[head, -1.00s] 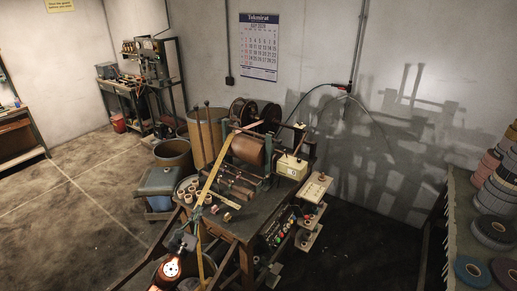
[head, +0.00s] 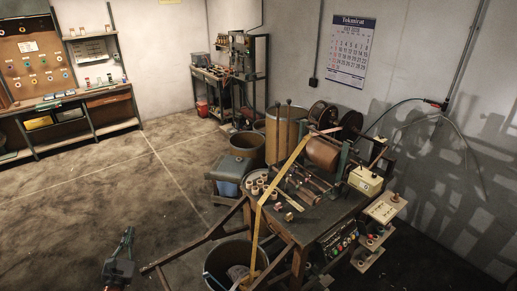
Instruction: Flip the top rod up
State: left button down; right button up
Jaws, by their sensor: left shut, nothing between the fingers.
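The winding machine stands on a dark table (head: 330,212) right of the middle. It has a copper-brown roller (head: 322,153) at the top and several thin rods (head: 303,183) in front of and below it. I cannot tell for sure which is the top rod. A yellow tape (head: 285,172) runs from the roller down over the table's front into a bin. My left gripper (head: 128,235) is at the lower left over open floor, shut and empty, well apart from the machine and tape. My right gripper is not in view.
A dark bin (head: 218,262) stands below the table's front, with wooden bars (head: 195,247) reaching left from the table. A blue container (head: 228,188) and a brown barrel (head: 247,146) stand behind. Small spools (head: 262,184) lie on the table. The floor at left is clear.

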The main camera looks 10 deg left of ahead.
aim_at(357, 151)
jog(key=i, duration=1.2)
jog(key=z, duration=2.1)
